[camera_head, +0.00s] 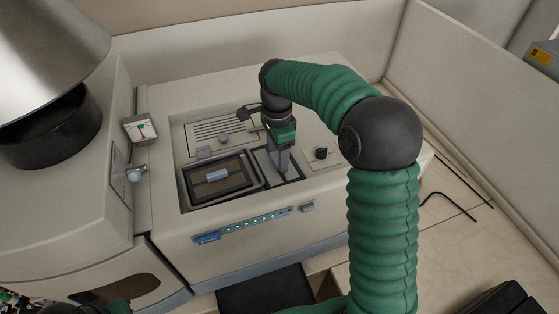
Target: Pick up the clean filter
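My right gripper (283,170) points down over a narrow recess (291,174) on top of the beige machine. A grey upright piece shows at its fingertips; I cannot tell whether it is the fingers or a held part. To its left, a dark-framed brown rectangular panel (236,181) with a pale grey handle (217,175) lies in the recessed top; it may be a filter. I cannot make out which thing is the clean filter. My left gripper is not in view; only a bit of my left arm shows at the bottom left.
The machine has a slotted vent (212,131), a black knob (321,153) and a front strip of lit green dots (256,222). A metal hood (45,35) over a dark cylinder stands at the left. A small gauge (140,129) sits beside the recess. Beige walls enclose the back and right.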

